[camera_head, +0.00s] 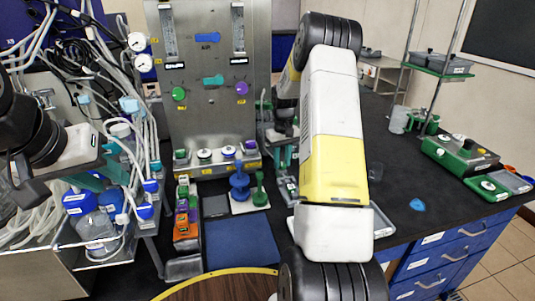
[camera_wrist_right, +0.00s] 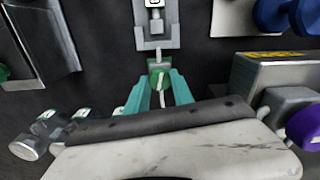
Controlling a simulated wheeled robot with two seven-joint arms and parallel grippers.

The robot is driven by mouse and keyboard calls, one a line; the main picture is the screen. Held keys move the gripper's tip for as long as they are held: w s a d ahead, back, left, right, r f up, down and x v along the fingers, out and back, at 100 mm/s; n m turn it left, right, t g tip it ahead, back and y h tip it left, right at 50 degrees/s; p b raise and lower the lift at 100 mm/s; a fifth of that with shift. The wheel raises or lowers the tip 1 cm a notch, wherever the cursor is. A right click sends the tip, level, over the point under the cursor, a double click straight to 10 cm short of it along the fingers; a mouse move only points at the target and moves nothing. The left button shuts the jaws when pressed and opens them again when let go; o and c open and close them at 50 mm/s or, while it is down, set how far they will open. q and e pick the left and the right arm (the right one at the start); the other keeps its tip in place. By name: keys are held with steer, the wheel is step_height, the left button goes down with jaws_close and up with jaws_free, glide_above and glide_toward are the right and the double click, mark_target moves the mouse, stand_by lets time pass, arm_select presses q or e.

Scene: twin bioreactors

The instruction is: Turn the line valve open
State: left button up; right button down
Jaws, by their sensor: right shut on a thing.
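My right gripper (camera_wrist_right: 161,90) has its two teal fingers closed on a small green handle (camera_wrist_right: 158,66). The handle is in line with a grey metal fitting (camera_wrist_right: 157,38) on the black bench, which looks like the line valve. In the head view my right gripper (camera_head: 284,156) is low beside the steel panel, partly hidden by my white and yellow arm, and the handle is hard to make out. My left gripper (camera_head: 100,177) is at the left, over the bottles and tubing, with its teal fingers apart and nothing seen between them.
Blue and green stands (camera_head: 240,182) are left of my right gripper. A green-grey device (camera_head: 462,158) is at the right. Tubing crowds the left.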

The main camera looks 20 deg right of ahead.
mark_target(282, 164)
steer(key=shift+n, duration=1.2)
steer(key=c, duration=1.1)
jaws_free()
steer(key=shift+r, duration=3.9)
